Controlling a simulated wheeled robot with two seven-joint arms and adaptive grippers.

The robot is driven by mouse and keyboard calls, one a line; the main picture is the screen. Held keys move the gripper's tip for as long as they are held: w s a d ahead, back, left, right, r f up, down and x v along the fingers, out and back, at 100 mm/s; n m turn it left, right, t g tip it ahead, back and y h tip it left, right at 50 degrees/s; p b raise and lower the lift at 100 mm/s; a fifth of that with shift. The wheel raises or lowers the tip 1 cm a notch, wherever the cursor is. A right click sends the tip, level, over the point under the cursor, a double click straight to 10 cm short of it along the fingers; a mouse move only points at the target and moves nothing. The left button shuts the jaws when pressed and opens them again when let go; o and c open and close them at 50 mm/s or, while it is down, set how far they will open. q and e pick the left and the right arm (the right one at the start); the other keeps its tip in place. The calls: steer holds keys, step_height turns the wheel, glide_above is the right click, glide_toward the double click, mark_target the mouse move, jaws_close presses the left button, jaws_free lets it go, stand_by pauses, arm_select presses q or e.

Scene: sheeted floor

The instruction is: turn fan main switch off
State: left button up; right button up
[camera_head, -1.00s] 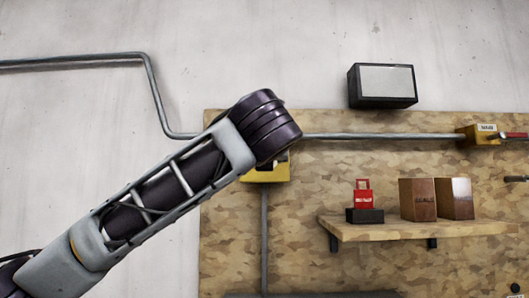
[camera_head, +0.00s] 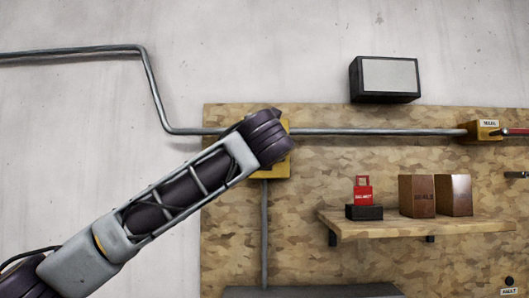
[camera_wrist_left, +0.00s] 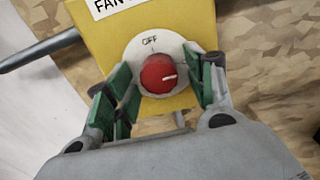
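The fan switch is a yellow box (camera_head: 268,173) on the wall board in the head view, mostly covered by my left arm. The left wrist view shows its yellow face (camera_wrist_left: 118,34) with a partly cut label starting "FAN". A red round knob (camera_wrist_left: 157,75) sits on a white dial plate (camera_wrist_left: 143,49) marked "OFF" at the top. The knob's white mark points right, away from "OFF". My left gripper (camera_wrist_left: 162,88) has green-padded fingers on either side of the knob, apart, with gaps visible. The head view hides this gripper behind the arm. My right gripper is not in view.
Grey conduit (camera_head: 370,132) runs to another yellow box (camera_head: 482,131) labelled "MAIN" at right. A shelf (camera_head: 420,228) below right holds a red padlock-shaped item (camera_head: 362,192) and brown boxes (camera_head: 417,197). A dark-framed panel (camera_head: 388,76) hangs above.

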arm_select(q)
steer(key=c, duration=1)
steer(key=shift+n, duration=0.5)
steer(key=shift+d+r+n+b, duration=0.1)
steer(key=shift+n+b, duration=1)
steer(key=shift+n, duration=3.1)
steer(key=shift+d+n+b, duration=0.1)
steer(key=shift+n+b, duration=1)
steer(key=shift+n, duration=3.1)
